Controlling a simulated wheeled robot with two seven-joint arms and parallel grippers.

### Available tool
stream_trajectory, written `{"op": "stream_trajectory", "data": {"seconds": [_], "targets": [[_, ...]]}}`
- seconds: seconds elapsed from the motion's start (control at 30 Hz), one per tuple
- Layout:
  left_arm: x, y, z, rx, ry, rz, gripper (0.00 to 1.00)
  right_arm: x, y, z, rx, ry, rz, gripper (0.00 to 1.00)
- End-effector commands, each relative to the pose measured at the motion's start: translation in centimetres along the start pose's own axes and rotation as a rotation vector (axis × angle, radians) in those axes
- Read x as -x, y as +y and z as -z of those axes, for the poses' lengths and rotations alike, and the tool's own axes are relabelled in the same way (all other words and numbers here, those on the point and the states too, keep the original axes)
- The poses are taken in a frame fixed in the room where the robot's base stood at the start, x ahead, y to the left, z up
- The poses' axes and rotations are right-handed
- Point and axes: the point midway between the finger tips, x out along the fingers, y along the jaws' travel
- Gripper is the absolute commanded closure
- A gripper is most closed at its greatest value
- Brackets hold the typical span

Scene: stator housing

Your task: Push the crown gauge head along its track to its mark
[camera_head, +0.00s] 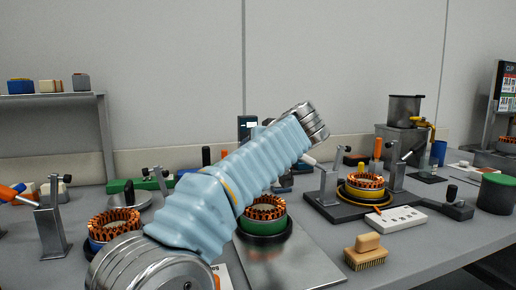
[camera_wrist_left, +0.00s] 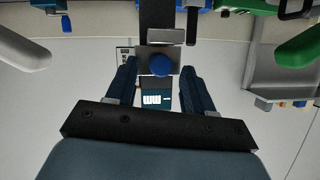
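The crown gauge head, a grey block with a round blue knob (camera_wrist_left: 160,64), sits on a dark upright track (camera_wrist_left: 155,16) in the left wrist view. A small lit display marked "mm" (camera_wrist_left: 157,99) shows next to it. My left gripper (camera_wrist_left: 159,72) is open. Its two dark blue fingers stand on either side of the gauge head, with narrow gaps seen; contact cannot be told. In the head view the gauge's dark display box (camera_head: 247,123) shows at the back, and my left arm's blue sleeve hides much below it. My right gripper is not in view. I cannot make out the mark.
Copper-wound stators (camera_head: 265,208) stand on the grey bench, one on a dark fixture (camera_head: 335,212) at right. A wooden brush (camera_head: 366,250) and a white switch strip (camera_head: 396,219) lie at front right. A grey shelf (camera_head: 50,105) stands at left.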

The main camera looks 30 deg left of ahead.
Motion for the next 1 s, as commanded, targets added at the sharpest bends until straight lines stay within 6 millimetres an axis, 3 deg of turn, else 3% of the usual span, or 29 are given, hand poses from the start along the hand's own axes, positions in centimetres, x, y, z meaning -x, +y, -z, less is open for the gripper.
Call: {"op": "stream_trajectory", "data": {"seconds": [0.27,0.7,1.0], "targets": [[1.4,0.2,-0.2,-0.001,-0.001,-0.003,0.48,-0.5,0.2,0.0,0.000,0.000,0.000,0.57],[11.4,0.1,-0.1,0.000,0.001,-0.003,0.48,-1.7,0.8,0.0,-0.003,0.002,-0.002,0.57],[13.8,0.0,0.0,0.000,-0.001,0.000,0.48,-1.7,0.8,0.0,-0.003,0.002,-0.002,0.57]]}}
